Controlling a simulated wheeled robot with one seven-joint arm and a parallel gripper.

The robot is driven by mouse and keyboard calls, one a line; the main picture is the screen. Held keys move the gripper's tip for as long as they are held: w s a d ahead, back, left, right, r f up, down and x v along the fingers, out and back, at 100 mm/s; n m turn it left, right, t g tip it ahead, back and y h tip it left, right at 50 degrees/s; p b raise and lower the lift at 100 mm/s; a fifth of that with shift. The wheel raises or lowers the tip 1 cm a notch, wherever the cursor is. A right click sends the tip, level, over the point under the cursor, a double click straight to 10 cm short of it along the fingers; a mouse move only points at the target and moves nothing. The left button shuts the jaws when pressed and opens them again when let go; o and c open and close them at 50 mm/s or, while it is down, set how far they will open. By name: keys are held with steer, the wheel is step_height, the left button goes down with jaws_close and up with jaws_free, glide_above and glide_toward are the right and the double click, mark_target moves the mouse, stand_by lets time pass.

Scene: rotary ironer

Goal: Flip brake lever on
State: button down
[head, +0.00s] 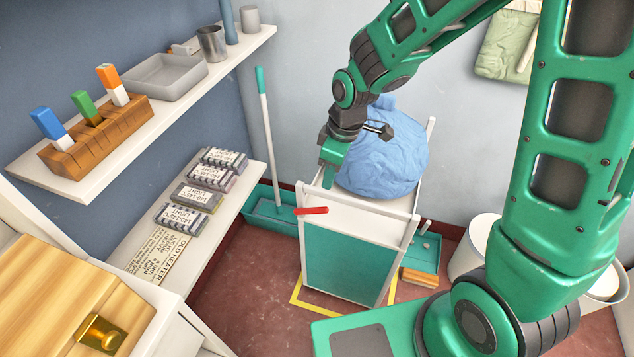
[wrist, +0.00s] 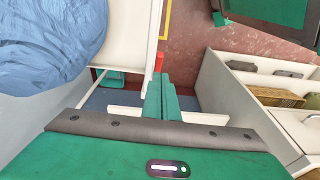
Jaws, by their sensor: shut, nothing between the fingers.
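My gripper (head: 327,184) is shut and empty, pointing down at the cart's left side, just above and behind the lever. In the wrist view, the red lever end (wrist: 159,61) shows just beyond my shut green fingertips (wrist: 161,80), which hide part of it. I cannot tell whether they touch.
A blue bundle (head: 385,155) fills the cart top close to my wrist. A yellow floor outline (head: 296,290) surrounds the cart. A mop (head: 265,125) in a teal tray (head: 262,208) stands left of it. White bins (head: 472,245) stand at right.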

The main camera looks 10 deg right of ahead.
steer(key=shift+s+d+r, duration=0.3)
steer(key=shift+d+r, duration=0.2)
steer(key=shift+s+d+r, duration=0.25)
steer(key=shift+d+r, duration=0.2)
steer(key=shift+r, duration=0.05)
steer(key=s+d+r+m+h, duration=0.1)
steer(key=s+d+r+m, duration=0.25)
steer(key=d, duration=0.35)
steer(key=s+d+r+m, duration=0.3)
steer(key=s+d+m, duration=0.2)
steer(key=d, duration=0.2)
steer(key=s+d+r+m+h, duration=0.1)
steer(key=s+d+r+m, duration=0.3)
steer(key=d, duration=0.4)
steer(key=s+d+m+g, duration=0.1)
steer(key=s+d+m, duration=0.2)
steer(key=s, duration=0.6)
steer(key=shift+s+r+m+y, duration=0.3)
steer(key=shift+s+r+m, duration=0.05)
steer(key=shift+m, duration=0.9)
steer(key=shift+d, duration=0.1)
